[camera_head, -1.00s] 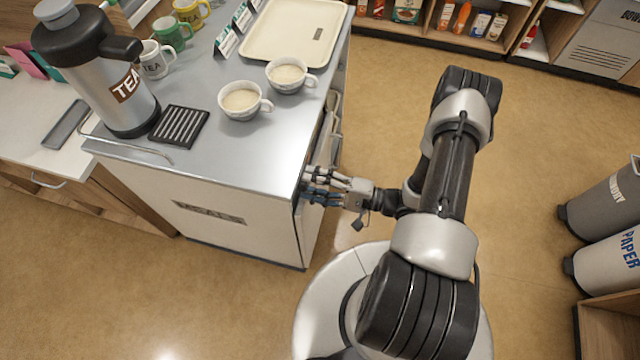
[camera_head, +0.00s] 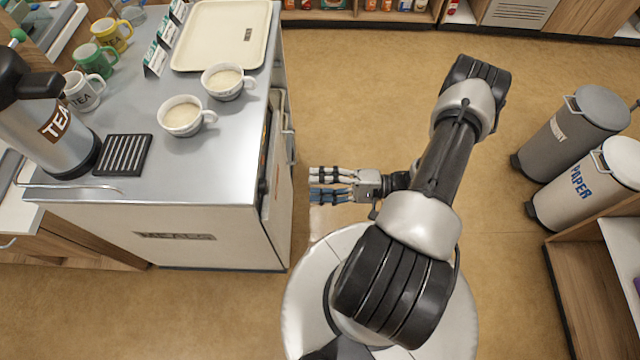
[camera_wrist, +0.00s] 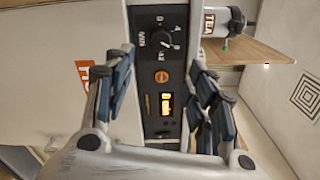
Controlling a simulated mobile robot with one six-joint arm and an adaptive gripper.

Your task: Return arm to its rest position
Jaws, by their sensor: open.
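My gripper (camera_head: 314,185) is open and empty in the head view. It points left toward the right side of the steel-topped meals cart (camera_head: 165,237), with a narrow strip of floor showing between. My arm rises from the base and is bent, with its elbow up at the right. In the wrist view my open fingers (camera_wrist: 162,78) frame a dark control panel (camera_wrist: 150,102) on the cart. Nothing is between the fingers.
On the cart stand two filled cups (camera_head: 182,116) (camera_head: 227,82), a cream tray (camera_head: 205,58), a tea dispenser (camera_head: 40,125), a drip grille (camera_head: 124,155) and several mugs. Two bins (camera_head: 578,122) (camera_head: 588,188) and a shelf unit (camera_head: 570,285) stand right. Floor behind the arm is clear.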

